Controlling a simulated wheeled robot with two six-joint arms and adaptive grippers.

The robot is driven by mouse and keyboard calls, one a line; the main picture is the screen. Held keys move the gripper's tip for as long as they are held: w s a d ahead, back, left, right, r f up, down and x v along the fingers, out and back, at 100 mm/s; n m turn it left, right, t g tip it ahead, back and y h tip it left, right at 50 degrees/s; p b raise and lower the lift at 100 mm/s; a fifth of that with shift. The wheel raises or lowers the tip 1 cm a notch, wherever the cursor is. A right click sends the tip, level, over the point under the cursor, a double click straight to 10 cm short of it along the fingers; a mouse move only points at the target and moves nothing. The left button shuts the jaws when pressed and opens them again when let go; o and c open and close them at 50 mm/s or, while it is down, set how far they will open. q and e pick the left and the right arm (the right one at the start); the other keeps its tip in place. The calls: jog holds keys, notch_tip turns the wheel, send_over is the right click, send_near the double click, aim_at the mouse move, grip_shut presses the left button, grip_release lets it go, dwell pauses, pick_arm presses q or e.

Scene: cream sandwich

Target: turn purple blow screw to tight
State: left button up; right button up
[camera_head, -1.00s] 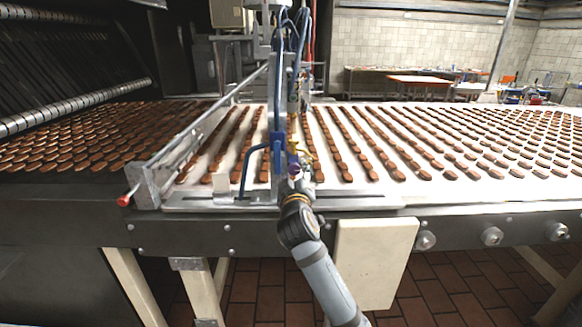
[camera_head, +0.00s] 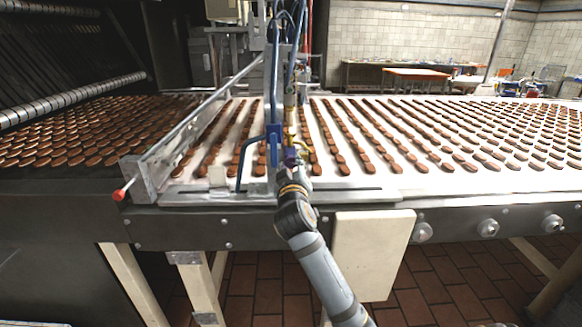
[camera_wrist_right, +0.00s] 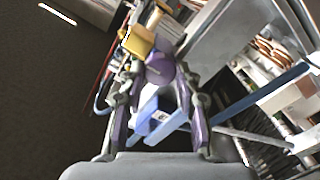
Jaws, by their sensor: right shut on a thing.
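The purple blow screw (camera_wrist_right: 160,70) shows as a rounded purple knob in the right wrist view, next to a yellow fitting (camera_wrist_right: 138,42). My right gripper (camera_wrist_right: 158,85) has its two fingers on either side of the knob and is shut on it. In the head view my right gripper (camera_head: 291,163) reaches up to the blue and brass nozzle assembly (camera_head: 290,118) at the front edge of the conveyor. The purple knob is small there and partly hidden by the gripper. My left gripper is not in view.
A blue bent pipe (camera_head: 240,160) stands just left of the gripper. A metal rail with a red end knob (camera_head: 119,194) lies further left. The white conveyor belt (camera_head: 325,150) carries rows of brown biscuits. A beige panel (camera_head: 372,255) hangs below the edge.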

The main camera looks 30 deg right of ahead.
jog(key=o, duration=1.1)
jog(key=shift+o, duration=0.2)
jog(key=shift+s+a+f, duration=0.1)
jog(key=shift+s+a, duration=0.1)
jog(key=v, duration=0.7)
